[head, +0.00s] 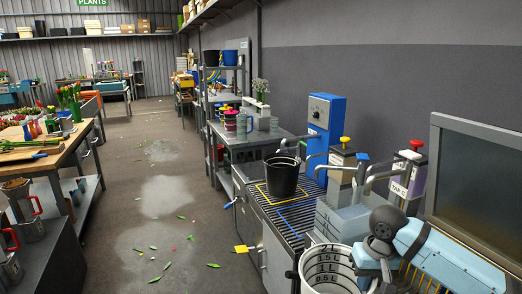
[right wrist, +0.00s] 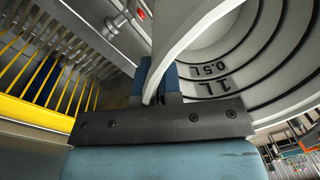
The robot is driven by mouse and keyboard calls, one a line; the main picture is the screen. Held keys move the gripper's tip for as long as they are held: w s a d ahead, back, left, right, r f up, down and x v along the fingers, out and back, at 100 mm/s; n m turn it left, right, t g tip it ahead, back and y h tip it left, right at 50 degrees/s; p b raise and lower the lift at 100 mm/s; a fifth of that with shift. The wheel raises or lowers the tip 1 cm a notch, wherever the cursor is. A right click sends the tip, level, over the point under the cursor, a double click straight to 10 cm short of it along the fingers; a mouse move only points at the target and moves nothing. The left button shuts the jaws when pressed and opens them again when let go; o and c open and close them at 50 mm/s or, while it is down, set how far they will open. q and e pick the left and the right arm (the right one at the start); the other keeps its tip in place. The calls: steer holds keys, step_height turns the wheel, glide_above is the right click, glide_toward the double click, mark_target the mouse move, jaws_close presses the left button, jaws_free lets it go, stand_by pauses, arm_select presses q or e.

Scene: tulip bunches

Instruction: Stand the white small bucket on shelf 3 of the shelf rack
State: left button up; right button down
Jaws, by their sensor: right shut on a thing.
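The white bucket (head: 318,272) is at the bottom of the head view, partly cut off, with black level rings and litre marks inside. My right gripper (head: 366,262) is shut on its rim. The right wrist view shows the bucket (right wrist: 238,62) with its wall between the fingers (right wrist: 160,85). Its base is hidden, so I cannot tell whether it touches the counter. The grey shelf rack (head: 207,112) stands farther back along the right wall, with pots and buckets on its shelves. No shelf number is readable. My left gripper is out of view.
A black bucket (head: 282,180) stands on the slatted counter (head: 290,222) in front of the white one. Taps and a blue dispenser (head: 325,125) line the wall. A wooden workbench (head: 45,160) is on the left. The aisle floor (head: 160,200) between is open, with scattered leaves.

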arm_select(q)
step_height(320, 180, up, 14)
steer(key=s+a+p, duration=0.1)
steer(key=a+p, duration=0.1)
steer(key=p, duration=1.9)
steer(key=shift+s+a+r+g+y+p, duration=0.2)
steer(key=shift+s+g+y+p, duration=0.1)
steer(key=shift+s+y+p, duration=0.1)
arm_select(e)
steer(key=s+r, duration=0.4)
steer(key=r, duration=0.6)
steer(key=s+r, duration=0.5)
steer(key=r, duration=0.5)
steer(key=shift+s, duration=0.3)
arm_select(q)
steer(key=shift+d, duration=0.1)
arm_select(e)
steer(key=shift+a, duration=0.1)
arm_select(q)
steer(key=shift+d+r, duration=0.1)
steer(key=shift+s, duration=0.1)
